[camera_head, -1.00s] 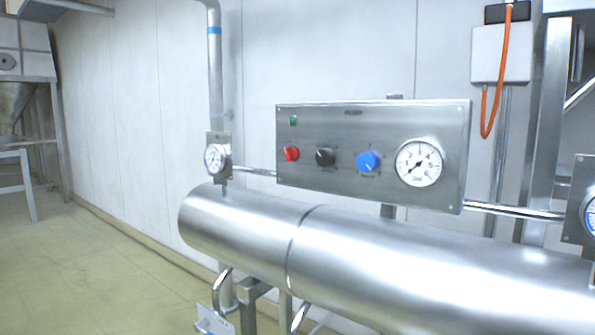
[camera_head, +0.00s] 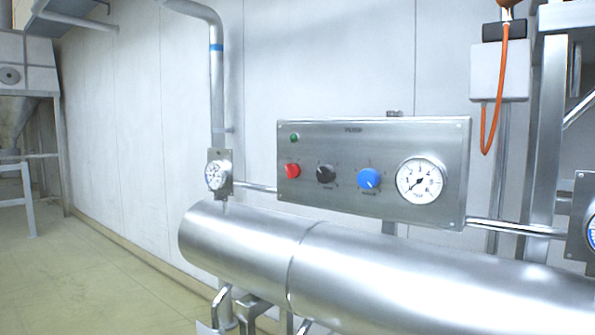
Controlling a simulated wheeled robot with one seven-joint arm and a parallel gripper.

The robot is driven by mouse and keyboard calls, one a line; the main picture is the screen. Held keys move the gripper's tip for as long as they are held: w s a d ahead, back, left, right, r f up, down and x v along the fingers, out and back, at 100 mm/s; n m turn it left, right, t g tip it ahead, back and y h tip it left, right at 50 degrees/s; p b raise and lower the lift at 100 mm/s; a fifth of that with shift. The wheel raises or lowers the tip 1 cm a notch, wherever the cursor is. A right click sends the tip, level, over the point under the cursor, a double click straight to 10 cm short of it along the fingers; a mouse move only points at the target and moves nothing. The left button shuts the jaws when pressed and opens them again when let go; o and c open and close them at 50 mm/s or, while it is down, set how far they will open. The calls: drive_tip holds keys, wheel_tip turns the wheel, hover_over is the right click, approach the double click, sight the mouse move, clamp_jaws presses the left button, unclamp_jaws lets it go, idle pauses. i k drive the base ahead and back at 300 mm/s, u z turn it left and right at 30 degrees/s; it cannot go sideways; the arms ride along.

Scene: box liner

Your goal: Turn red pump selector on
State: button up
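The red selector knob (camera_head: 292,171) sits at the left end of the steel control panel (camera_head: 340,204), below a small green lamp (camera_head: 295,137). A black knob (camera_head: 326,174) and a blue knob (camera_head: 369,179) are to its right on the same panel. I cannot read which setting the red knob's pointer marks. My gripper and arm are not in view, and nothing touches the panel.
A large horizontal steel cylinder (camera_head: 420,285) lies in front of and below the panel. Round gauges sit on the panel (camera_head: 420,181), at its left (camera_head: 217,175) and at the right edge. An orange cable (camera_head: 495,100) hangs at upper right. Open floor (camera_head: 95,270) is at left.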

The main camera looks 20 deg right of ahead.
sight(292, 170)
drive_tip(key=u, duration=1.25)
drive_tip(key=i, duration=0.7)
drive_tip(key=z, duration=1.35)
